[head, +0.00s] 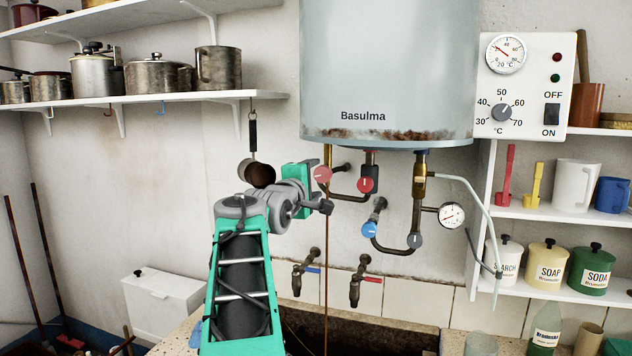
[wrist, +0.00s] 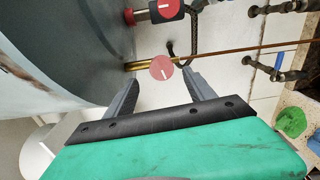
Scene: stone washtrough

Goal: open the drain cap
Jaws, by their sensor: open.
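A round red cap or knob (head: 322,174) with a white mark sits on a brass pipe under the left part of the water heater. I take it for the drain cap. In the wrist view the red cap (wrist: 162,68) faces me just ahead of the gap between the fingertips. My gripper (wrist: 161,86) is open, with nothing between its fingers. In the head view my gripper (head: 318,196) is at the left of the cap, and its fingers are partly hidden. A thin brown line, a stream or a rod, runs straight down from below the cap.
The heater (head: 386,70) hangs above. Close at the right are a second red knob (head: 367,185), a blue knob (head: 369,230), a grey knob (head: 415,240) and a gauge (head: 452,215). Two taps (head: 304,275) are below, over the trough (head: 370,333). A dark round object (head: 262,174) hangs behind my wrist.

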